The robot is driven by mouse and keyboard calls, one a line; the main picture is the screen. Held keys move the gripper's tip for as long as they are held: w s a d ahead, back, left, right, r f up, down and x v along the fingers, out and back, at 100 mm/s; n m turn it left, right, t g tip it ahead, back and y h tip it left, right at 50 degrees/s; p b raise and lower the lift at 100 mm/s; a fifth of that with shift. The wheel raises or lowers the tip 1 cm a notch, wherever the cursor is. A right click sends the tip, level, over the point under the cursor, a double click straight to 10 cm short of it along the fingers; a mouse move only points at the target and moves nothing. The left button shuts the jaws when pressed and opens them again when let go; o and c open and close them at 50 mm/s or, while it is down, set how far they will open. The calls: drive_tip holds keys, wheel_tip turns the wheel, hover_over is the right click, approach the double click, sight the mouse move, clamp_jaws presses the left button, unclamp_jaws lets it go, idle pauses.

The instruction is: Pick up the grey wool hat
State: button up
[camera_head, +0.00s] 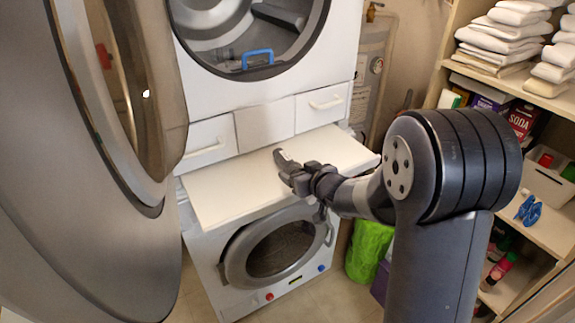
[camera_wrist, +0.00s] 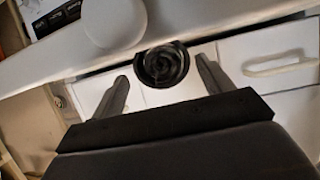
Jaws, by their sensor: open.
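I cannot make out a grey wool hat for certain in either view. A dark, round, ridged thing (camera_wrist: 165,62) shows between and beyond the fingers in the wrist view; I cannot tell what it is. My gripper (camera_head: 284,158) is over the white pull-out shelf (camera_head: 225,198) between the two machines in the head view. In the wrist view my gripper (camera_wrist: 161,69) has its two fingers spread apart, with nothing clearly held.
The upper machine's drum (camera_head: 215,35) is open, and its large grey door (camera_head: 90,200) swings out at left. White drawers (camera_head: 265,122) sit behind the shelf. A lower front-loading machine (camera_head: 280,250) stands below. Shelves with folded white towels (camera_head: 500,45) are at right, with a green bag (camera_head: 370,250) on the floor.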

sight(287, 165)
drive_tip(key=x, duration=0.3)
drive_tip(key=shift+a+f+p, duration=0.25)
drive_tip(key=shift+a+p, duration=0.05)
drive_tip(key=shift+a, duration=0.05)
drive_tip(key=shift+w+a+f, duration=0.25)
drive_tip(key=shift+w, duration=0.25)
drive_tip(key=c, duration=1.1)
